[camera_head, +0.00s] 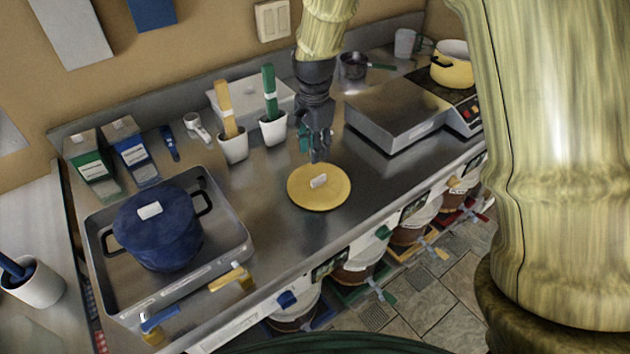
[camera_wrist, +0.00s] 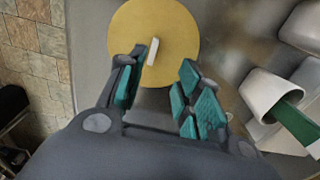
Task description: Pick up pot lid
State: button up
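A round yellow pot lid (camera_head: 319,190) with a small white handle lies flat on the steel counter, near its front edge. In the wrist view the yellow lid (camera_wrist: 176,30) is ahead of my gripper, and its white handle (camera_wrist: 153,51) stands just beyond the left fingertip. My gripper (camera_head: 317,150) points down just behind the lid in the head view. In the wrist view my gripper (camera_wrist: 158,80) is open, its teal-padded fingers apart with nothing between them. I cannot tell whether a finger touches the lid.
A blue pot (camera_head: 158,238) with a lid sits in a steel tray (camera_head: 236,240) at left. White cups (camera_head: 233,148) holding yellow and green tools stand behind the lid. A steel box (camera_head: 385,118) and a yellow pot (camera_head: 453,72) are at right. Buckets sit below the counter.

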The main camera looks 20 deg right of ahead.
aim_at(319, 178)
jog(key=f+p, duration=0.1)
jog(key=f, duration=0.3)
jog(key=shift+d+f, duration=0.15)
jog(key=shift+d, duration=0.05)
jog(key=shift+s+d+f+p, duration=0.1)
jog(key=shift+s+f+p, duration=0.15)
jog(key=shift+f, duration=0.25)
jog(key=shift+s+f+p, duration=0.1)
jog(key=shift+f+p, duration=0.25)
jog(key=shift+f, duration=0.15)
jog(key=shift+s+d+f+p, duration=0.15)
jog(key=shift+f+p, duration=0.15)
jog(key=shift+f, duration=0.35)
jog(key=shift+w+d+f+p, duration=0.1)
jog(key=shift+f+p, duration=0.2)
jog(key=shift+f, duration=1.05)
jog(key=shift+c, duration=0.2)
grip_shut()
